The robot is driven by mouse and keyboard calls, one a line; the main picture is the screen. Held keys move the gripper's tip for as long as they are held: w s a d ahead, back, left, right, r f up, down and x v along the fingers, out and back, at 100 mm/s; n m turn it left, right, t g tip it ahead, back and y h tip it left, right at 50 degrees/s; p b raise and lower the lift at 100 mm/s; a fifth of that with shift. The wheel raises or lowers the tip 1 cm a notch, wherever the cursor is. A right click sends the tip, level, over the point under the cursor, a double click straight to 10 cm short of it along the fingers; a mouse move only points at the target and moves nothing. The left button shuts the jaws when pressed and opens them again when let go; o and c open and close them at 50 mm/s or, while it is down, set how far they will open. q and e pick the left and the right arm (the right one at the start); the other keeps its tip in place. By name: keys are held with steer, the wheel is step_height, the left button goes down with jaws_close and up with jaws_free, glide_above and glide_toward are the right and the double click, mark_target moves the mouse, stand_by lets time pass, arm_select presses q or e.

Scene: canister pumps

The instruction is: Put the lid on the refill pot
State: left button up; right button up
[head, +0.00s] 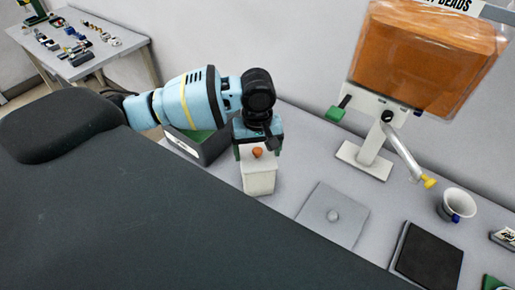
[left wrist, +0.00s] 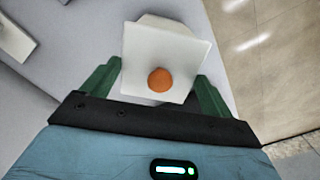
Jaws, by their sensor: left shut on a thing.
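The lid (left wrist: 150,45) is a white square plate with a round orange knob (left wrist: 159,80). The knob also shows in the head view (head: 257,152). My left gripper (left wrist: 157,86) has its green fingers on either side of the lid and is shut on it. The white refill pot (head: 259,183) stands upright on the bench directly below the lid, and part of it shows behind the lid in the left wrist view (left wrist: 168,22). The lid hides the pot's mouth, and I cannot tell whether the two touch. My right gripper is not in view.
A dark green-topped box (head: 208,147) stands just behind my left gripper. A bead dispenser (head: 425,50) stands on the right, with a white cup (head: 457,204) near it.

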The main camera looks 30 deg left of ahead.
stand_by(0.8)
arm_select(q)
steer(key=o, duration=0.8)
steer(key=shift+r, duration=3.45)
jaws_close()
